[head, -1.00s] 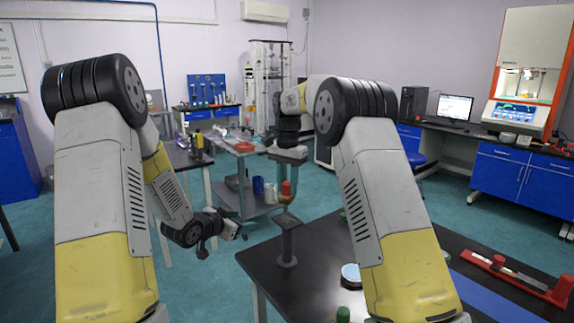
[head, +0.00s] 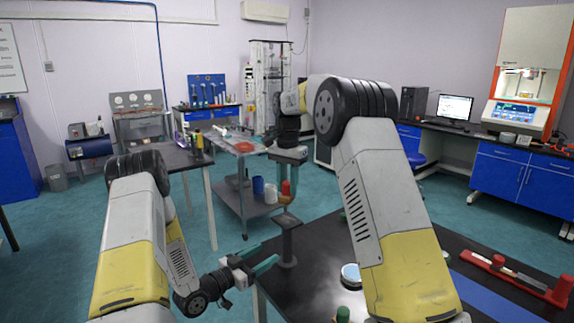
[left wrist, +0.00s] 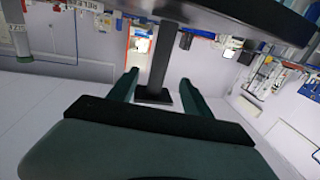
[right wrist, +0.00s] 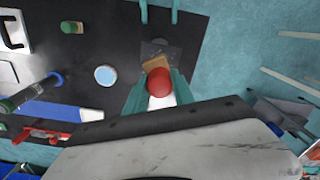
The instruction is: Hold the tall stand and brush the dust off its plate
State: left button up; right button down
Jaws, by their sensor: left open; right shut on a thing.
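The tall stand (head: 289,246) is upright near the left edge of the black table, with a small square dark plate (head: 287,219) on top. Pale specks show on the plate (right wrist: 168,46) in the right wrist view. My right gripper (head: 287,183) is shut on a brush with a red handle (right wrist: 159,83), just above the plate. The brush's tan head (right wrist: 155,62) overlaps the plate there; I cannot tell whether they touch. My left gripper (head: 264,259) is open at the stand's left, below plate height. In the left wrist view the post (left wrist: 163,60) appears between its fingers, not gripped.
The black table (head: 315,265) also carries a round dish (head: 351,275), a green-capped bottle (head: 343,314) and a red holder (head: 515,276) at the right. A grey cart (head: 243,205) stands behind. Floor left of the table is open.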

aim_at(283, 242)
pick_arm(q)
jog(key=x, duration=1)
jog(key=shift+w+d, duration=0.2)
jog(key=shift+d, duration=0.05)
grip_shut()
dwell(1.6)
